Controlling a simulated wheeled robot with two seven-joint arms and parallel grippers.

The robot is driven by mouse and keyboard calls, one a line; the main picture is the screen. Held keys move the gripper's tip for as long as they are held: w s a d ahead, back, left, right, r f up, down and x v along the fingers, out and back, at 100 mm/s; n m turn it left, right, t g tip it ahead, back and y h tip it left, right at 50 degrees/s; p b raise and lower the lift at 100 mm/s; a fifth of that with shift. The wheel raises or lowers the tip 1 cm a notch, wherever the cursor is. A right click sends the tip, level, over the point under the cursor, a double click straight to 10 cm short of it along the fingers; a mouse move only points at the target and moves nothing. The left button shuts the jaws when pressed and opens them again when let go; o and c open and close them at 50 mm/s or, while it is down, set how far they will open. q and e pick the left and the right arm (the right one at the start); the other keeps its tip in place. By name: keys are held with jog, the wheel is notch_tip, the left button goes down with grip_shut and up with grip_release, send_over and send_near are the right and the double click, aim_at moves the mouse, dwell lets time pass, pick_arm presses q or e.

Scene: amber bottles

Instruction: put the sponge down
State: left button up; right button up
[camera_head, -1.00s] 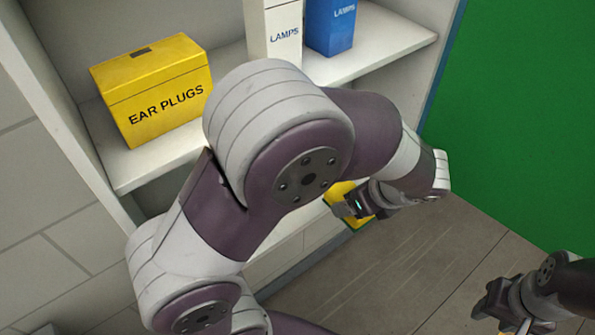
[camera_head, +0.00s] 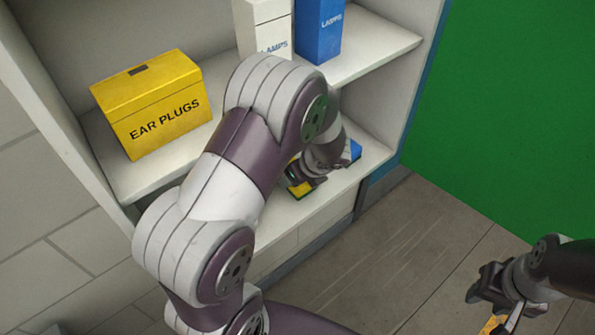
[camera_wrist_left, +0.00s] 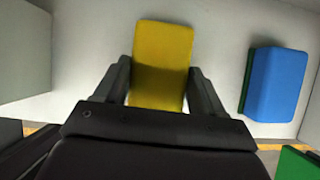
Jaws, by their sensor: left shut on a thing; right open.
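A yellow sponge (camera_wrist_left: 161,62) is between the fingers of my left gripper (camera_wrist_left: 163,85), which is shut on it, over the white lower shelf. In the head view the sponge (camera_head: 299,190) shows only in part, with a dark green lower edge, beside my left gripper (camera_head: 308,178) at the shelf's front. I cannot tell whether it touches the shelf. My right gripper (camera_head: 490,292) is open at the lower right, over the floor, apart from the shelves.
A blue block with a green side (camera_wrist_left: 275,84) lies right of the sponge on the lower shelf (camera_head: 374,152). The upper shelf holds a yellow ear plugs box (camera_head: 152,103), a white lamps box (camera_head: 264,28) and a blue lamps box (camera_head: 319,30). A green panel (camera_head: 510,120) stands at right.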

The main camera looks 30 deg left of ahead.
pick_arm(q)
jog(key=shift+f, duration=0.15)
jog(key=o, duration=1)
jog(key=shift+o, duration=0.2)
jog(key=shift+d+r, duration=0.1)
jog(key=shift+r, duration=0.3)
jog(key=v, duration=1.1)
jog(key=s+d+f+n+h, duration=0.1)
jog(key=s+n, duration=0.4)
jog(key=n, duration=0.6)
jog(key=s+d+f+n+g+h, duration=0.1)
jog(key=s+n+h, duration=0.3)
jog(key=n, duration=0.7)
jog(key=shift+s+d+f+n, duration=0.2)
jog(key=shift+s+d+n, duration=0.2)
jog(key=shift+s, duration=0.85)
